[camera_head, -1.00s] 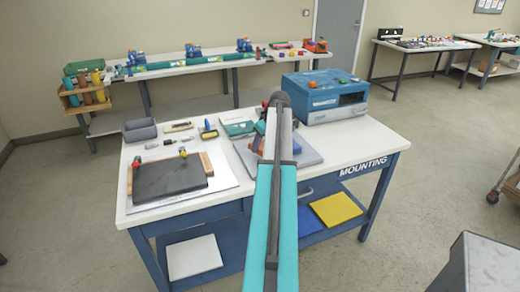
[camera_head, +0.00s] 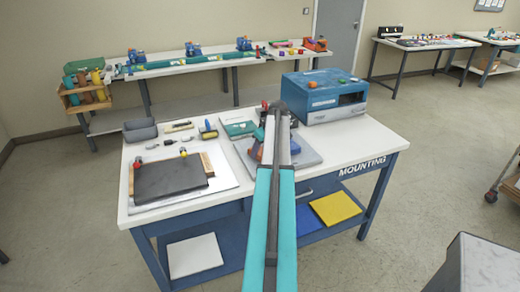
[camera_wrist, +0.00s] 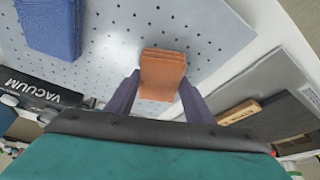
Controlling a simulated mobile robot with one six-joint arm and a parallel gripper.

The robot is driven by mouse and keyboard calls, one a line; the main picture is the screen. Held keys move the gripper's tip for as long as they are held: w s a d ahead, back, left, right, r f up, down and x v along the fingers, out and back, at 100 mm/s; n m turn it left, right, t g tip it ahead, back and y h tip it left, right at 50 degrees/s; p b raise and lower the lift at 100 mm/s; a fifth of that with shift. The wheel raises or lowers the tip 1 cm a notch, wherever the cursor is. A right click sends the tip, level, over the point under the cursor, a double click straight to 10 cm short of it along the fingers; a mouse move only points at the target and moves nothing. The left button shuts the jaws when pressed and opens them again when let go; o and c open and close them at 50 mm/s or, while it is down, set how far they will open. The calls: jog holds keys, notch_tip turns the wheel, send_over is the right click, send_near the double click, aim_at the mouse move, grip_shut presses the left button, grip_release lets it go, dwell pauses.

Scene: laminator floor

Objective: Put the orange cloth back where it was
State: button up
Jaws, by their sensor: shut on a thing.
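The orange cloth (camera_wrist: 162,72) is a small folded block between the two fingers of my gripper (camera_wrist: 160,84) in the wrist view. My gripper is shut on it. Behind the cloth is a grey perforated plate (camera_wrist: 110,45); I cannot tell whether the cloth touches it. A folded blue cloth (camera_wrist: 50,26) lies on the plate at the upper left. In the head view the plate (camera_head: 309,157) is on the mounting table, and my arm hides most of the gripper and the cloth.
The white mounting table (camera_head: 350,140) carries a blue machine (camera_head: 310,103) at the back right. A dark slab (camera_head: 170,179) on a board, a grey bin (camera_head: 139,130) and small tools are at the left. A black part marked VACUUM (camera_wrist: 40,92) is near the gripper.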

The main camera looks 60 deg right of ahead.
jog(key=shift+f, duration=0.1)
jog(key=o, duration=1)
jog(key=shift+b+v, duration=1.25)
jog(key=shift+v, duration=4.85)
jog(key=shift+w, duration=0.1)
